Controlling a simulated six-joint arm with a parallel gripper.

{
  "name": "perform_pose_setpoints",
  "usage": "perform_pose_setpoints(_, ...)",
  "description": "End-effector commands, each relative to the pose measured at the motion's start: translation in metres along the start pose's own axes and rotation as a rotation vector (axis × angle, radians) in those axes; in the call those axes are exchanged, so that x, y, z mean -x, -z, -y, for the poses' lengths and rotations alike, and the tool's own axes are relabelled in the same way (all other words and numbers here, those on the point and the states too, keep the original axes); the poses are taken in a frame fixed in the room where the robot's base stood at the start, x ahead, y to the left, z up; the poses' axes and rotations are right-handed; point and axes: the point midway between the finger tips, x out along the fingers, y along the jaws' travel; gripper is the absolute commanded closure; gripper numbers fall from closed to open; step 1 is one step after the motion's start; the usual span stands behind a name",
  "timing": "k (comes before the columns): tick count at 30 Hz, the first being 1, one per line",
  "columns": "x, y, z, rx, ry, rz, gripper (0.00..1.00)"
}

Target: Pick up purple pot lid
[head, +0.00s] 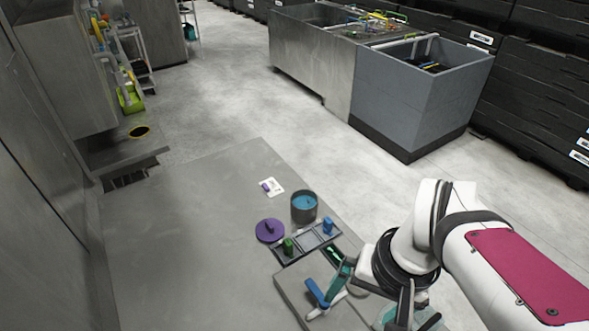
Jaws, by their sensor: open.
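The purple pot lid (270,230) is a flat disc with a raised handle and lies on the grey tabletop (190,235). It sits to the left of a dark pot with a blue inside (304,206) and touches or nearly touches a divided dark tray (308,243). My gripper (328,292) is at the lower middle, in front and to the right of the lid and apart from it. Its jaws are open, and I see nothing between them. Part of the gripper is hidden by my arm.
A green item (288,246) and a blue item (327,225) stand at the tray. A white card with a purple piece (271,187) lies behind the lid. The tabletop left of the lid is clear. A grey bin (410,100) stands on the floor beyond.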

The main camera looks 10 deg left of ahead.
Motion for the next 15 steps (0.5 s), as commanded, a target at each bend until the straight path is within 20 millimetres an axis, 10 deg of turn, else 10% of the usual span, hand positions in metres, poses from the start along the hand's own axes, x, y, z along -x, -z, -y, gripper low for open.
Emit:
perform_pose_setpoints(6,-0.068,0.163,0.135,0.635,0.037,-0.149,0.00)
perform_pose_setpoints(10,-0.116,0.202,0.194,0.866,0.045,-0.222,0.00)
perform_pose_setpoints(15,-0.148,0.216,0.219,0.957,0.046,-0.252,0.00)
